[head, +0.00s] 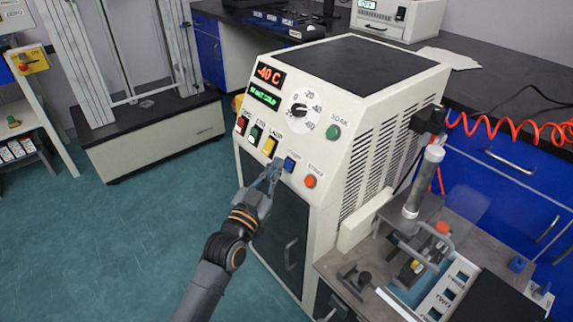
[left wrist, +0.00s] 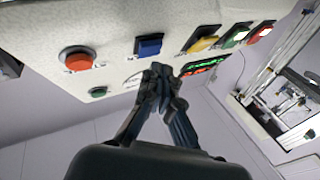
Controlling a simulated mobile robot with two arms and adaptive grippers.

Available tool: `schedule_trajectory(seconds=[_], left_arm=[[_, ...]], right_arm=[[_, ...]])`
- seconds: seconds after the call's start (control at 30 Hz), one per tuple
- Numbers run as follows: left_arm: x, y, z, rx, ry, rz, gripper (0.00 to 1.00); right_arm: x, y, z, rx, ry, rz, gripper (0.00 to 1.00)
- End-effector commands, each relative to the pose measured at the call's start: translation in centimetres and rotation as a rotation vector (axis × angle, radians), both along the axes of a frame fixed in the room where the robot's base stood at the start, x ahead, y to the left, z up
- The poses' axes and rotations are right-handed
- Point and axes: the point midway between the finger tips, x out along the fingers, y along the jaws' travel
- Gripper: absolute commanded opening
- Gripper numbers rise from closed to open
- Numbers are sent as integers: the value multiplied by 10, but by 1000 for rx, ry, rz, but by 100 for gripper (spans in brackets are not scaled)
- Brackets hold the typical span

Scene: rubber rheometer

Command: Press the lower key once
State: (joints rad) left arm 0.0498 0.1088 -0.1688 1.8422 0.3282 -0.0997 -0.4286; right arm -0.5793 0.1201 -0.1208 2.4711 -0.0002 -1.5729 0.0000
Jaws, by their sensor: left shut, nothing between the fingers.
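The off-white machine's sloped panel carries a row of keys: a red key (head: 241,125), a green key (head: 255,134), a yellow key (head: 270,145), a blue key (head: 290,164) and an orange round button (head: 310,181). The small labels are too blurred to tell surely which one says lower. My left gripper (head: 274,170) is shut and empty, its tips just left of the blue key in the head view. In the left wrist view its fingertips (left wrist: 160,74) show beneath the blue key (left wrist: 149,45); contact cannot be told. My right gripper is not in view.
A red display (head: 269,73) reads -40 C above a green text display (head: 263,95). A dial (head: 299,112) and a green soak button (head: 333,131) are beside them. A cabinet door (head: 282,225) is below. A workbench with a rig (head: 411,185) stands at right.

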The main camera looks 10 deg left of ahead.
Motion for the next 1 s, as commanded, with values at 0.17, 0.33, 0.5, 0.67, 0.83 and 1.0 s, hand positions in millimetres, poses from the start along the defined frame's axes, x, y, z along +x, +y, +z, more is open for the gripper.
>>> schedule_trajectory(seconds=[0.17,0.33,0.5,0.67,0.83,1.0], left_arm=[[0,0,0,0,0,0,0],[0,0,0,0,0,0,0],[3,-3,-2,1,1,0,0],[6,-5,-3,1,-1,0,0],[6,-5,-4,0,-1,0,0],[6,-5,-4,0,0,0,0]], right_arm=[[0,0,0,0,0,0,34],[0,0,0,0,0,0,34],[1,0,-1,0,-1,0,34],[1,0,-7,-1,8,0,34],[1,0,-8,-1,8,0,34],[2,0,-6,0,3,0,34]])
